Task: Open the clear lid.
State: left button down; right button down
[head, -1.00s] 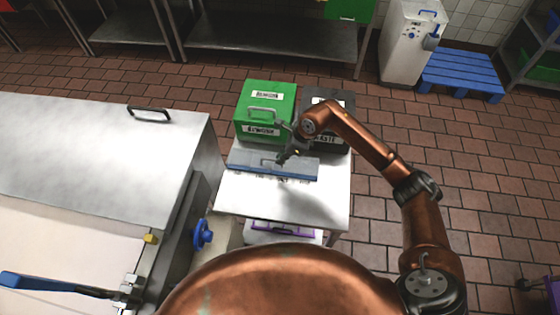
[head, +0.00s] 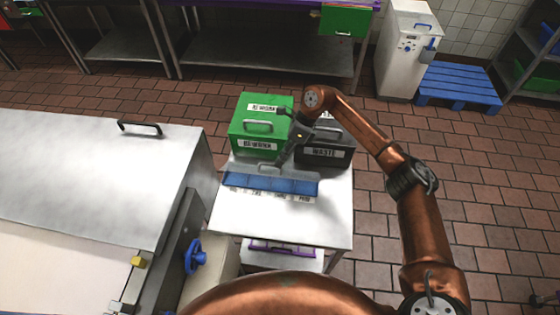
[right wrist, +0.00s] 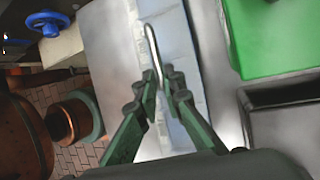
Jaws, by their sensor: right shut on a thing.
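The low blue container (head: 270,186) lies across the steel table, with small labels along its front. Its clear lid (head: 240,169) appears tilted up along the back side, and blue shows in front of it. My right gripper (head: 284,167) is at the lid, over the container's middle. In the right wrist view my right gripper (right wrist: 165,84) is shut on the lid's thin handle (right wrist: 151,42). The lid's pale panel (right wrist: 172,40) fills the area beside the handle. The exact lid angle is hard to tell. My left gripper is not in view.
A green re-work box (head: 250,130) and a black waste box (head: 322,155) stand just behind the container. The front of the steel table (head: 280,220) is clear. A large steel machine (head: 90,180) with a blue knob (head: 195,257) stands on the left.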

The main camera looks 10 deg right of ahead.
jog(key=shift+d+f, duration=0.1)
jog(key=shift+f, duration=0.1)
jog(key=c, duration=2)
grip_release()
jog(key=shift+w, duration=0.15)
jog(key=shift+c, duration=0.2)
jog(key=shift+r, duration=0.15)
jog(key=v, duration=1.1)
jog(key=shift+d+r, duration=0.15)
jog(key=shift+r, duration=0.15)
